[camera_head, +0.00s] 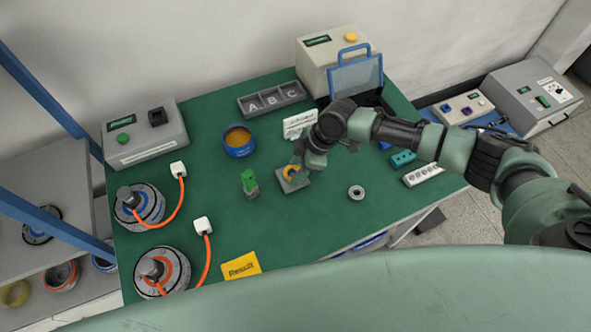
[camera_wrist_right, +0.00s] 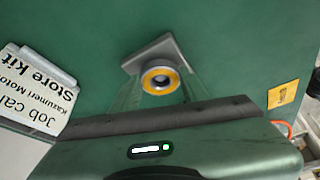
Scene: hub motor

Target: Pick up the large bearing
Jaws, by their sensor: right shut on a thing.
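A bearing with a yellow ring and a grey metal centre (camera_head: 289,170) is at a small grey plate (camera_head: 296,184) in the middle of the green table. In the right wrist view the bearing (camera_wrist_right: 160,80) shows in front of the grey plate (camera_wrist_right: 144,59), between my finger ends. My right gripper (camera_head: 298,166) points down and is shut on this bearing. I cannot tell whether the bearing is clear of the plate. A plain grey ring (camera_head: 356,192) lies apart to the right. My left gripper is not in view.
A blue bowl with orange contents (camera_head: 239,142) and a green part on a grey base (camera_head: 250,183) stand to the left. A job card (camera_wrist_right: 40,90) is near the hand.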

